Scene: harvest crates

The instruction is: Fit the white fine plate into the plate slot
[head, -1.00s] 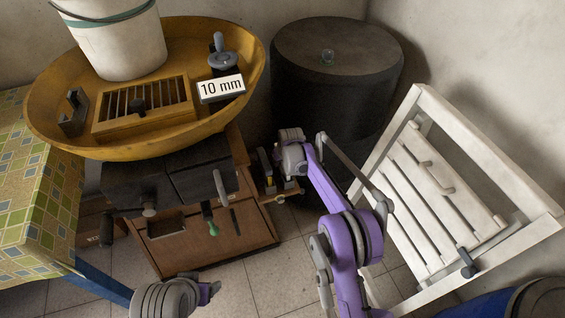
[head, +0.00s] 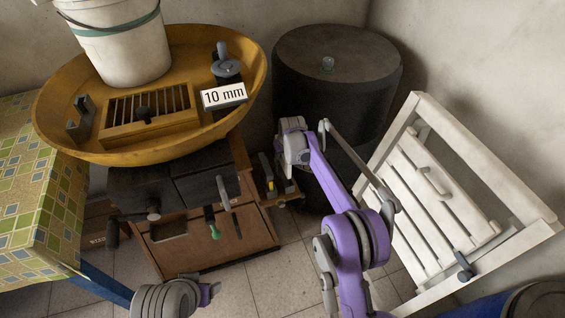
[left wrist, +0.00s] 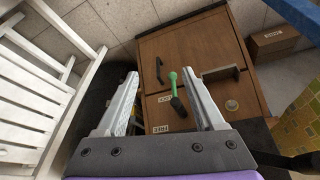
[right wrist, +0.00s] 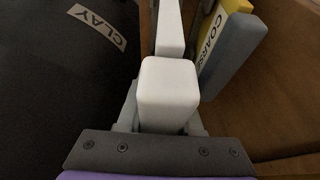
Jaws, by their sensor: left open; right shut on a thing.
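The white fine plate (right wrist: 168,85) shows in the right wrist view as a pale thick block with a narrower part beyond it. My right gripper (right wrist: 163,118) is shut on it. In the head view my right gripper (head: 286,158) is beside the cabinet's right side, near a small holder. A plate marked COARSE (right wrist: 228,40), yellow and grey, stands just right of the white plate, apart from it. I cannot tell which opening is the plate slot. My left gripper (left wrist: 160,105) is open and empty, above the floor in front of the cabinet (left wrist: 180,50).
A black barrel (head: 338,75) marked CLAY stands close behind my right gripper. A yellow basin (head: 150,155) with a bucket (head: 118,50) and a slatted box (head: 150,118) sits above the cabinet. A white folding chair (head: 480,190) is right. A tiled-cloth table (head: 40,200) is left.

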